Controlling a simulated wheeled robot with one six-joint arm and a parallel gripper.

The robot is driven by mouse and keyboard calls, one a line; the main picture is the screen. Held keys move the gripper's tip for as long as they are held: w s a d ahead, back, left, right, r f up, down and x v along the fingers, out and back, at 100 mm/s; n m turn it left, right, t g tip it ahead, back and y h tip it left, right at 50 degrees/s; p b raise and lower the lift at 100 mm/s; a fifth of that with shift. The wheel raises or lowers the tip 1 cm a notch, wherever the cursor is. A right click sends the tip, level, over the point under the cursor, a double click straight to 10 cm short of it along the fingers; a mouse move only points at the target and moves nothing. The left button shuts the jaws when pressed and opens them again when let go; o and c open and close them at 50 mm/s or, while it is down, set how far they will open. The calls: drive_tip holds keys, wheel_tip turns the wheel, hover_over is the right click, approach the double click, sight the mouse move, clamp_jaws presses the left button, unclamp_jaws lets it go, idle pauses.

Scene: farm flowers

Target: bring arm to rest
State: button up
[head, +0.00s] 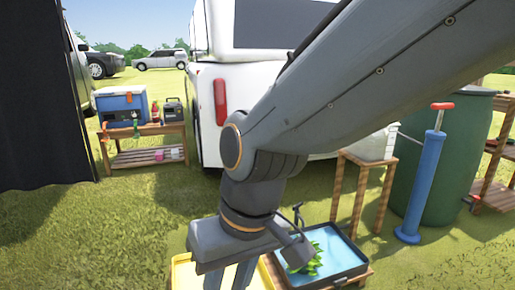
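My arm reaches across the head view from the upper right down to the lower middle. My gripper (229,277) hangs at its end, pointing down, over the near side of a yellow tray (184,274). Its two fingers stand apart, with yellow showing between them and nothing seen held. The fingertips run to the bottom edge of the picture, so their very ends cannot be made out.
A dark-rimmed tray with a blue inside (340,262) holds green leaves (312,262), right of the gripper. A wooden stand (362,163), blue pump (423,180) and green barrel (465,165) stand right. A white vehicle (205,110) and cooler table (150,130) stand behind. Grass is open at left.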

drive_tip(key=s+d+p, duration=0.1)
drive_tip(key=s+d, duration=0.3)
drive_tip(key=d+r+m+h+p, duration=0.1)
drive_tip(key=d+r+m+p, duration=0.1)
drive_tip(key=d+r+p, duration=0.4)
drive_tip(key=d+r+m+p, duration=0.2)
drive_tip(key=d+r+p, duration=0.5)
drive_tip(key=r+p, duration=0.6)
drive_tip(key=d+r+m+h+p, duration=0.1)
drive_tip(key=d+r+p, duration=0.6)
drive_tip(key=p, duration=1.1)
wheel_tip(320, 180, up, 3)
drive_tip(key=shift+w+d+f+m+g+h, duration=0.2)
drive_tip(key=shift+w+m+g+h, duration=0.1)
drive_tip(key=shift+m, duration=0.5)
